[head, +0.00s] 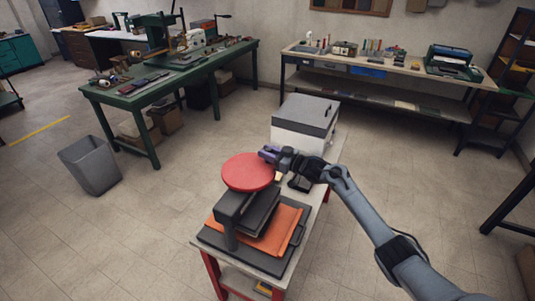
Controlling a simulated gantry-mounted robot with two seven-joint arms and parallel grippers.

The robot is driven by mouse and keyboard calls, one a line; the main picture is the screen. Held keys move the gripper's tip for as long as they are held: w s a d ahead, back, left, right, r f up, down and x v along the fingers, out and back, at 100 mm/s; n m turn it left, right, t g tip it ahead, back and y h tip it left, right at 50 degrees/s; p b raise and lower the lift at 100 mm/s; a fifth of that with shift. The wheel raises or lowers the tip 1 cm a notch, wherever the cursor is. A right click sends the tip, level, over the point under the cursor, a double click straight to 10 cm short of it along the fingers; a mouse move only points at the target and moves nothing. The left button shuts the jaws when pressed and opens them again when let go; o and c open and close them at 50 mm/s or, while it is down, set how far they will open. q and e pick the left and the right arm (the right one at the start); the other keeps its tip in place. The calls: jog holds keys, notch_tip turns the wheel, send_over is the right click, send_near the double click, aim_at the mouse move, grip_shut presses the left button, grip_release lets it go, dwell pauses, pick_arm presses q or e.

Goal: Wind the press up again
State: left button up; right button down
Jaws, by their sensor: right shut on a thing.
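The press (231,213) stands on the near part of the small table, with a dark frame and a dark base plate. A red round wheel (246,172) sits on top of it. An orange sheet (283,232) lies on the base, partly under the dark block of the press. My right gripper (268,153) is at the far right edge of the red wheel, shut on its rim. The fingertips are small and partly dark in this view. My left gripper is not in view.
A grey and white box (303,122) stands behind the press on the same table (323,190). A grey bin (92,165) stands on the floor at left. The floor around the table is clear.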

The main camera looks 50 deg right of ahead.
jog(key=c, duration=1.3)
grip_release()
jog(key=shift+d, duration=0.15)
jog(key=shift+o, duration=1.6)
jog(key=shift+s, duration=0.1)
jog(key=shift+s, duration=0.25)
jog(key=s+d, duration=0.2)
jog(key=s, duration=0.8)
jog(key=shift+p, duration=0.35)
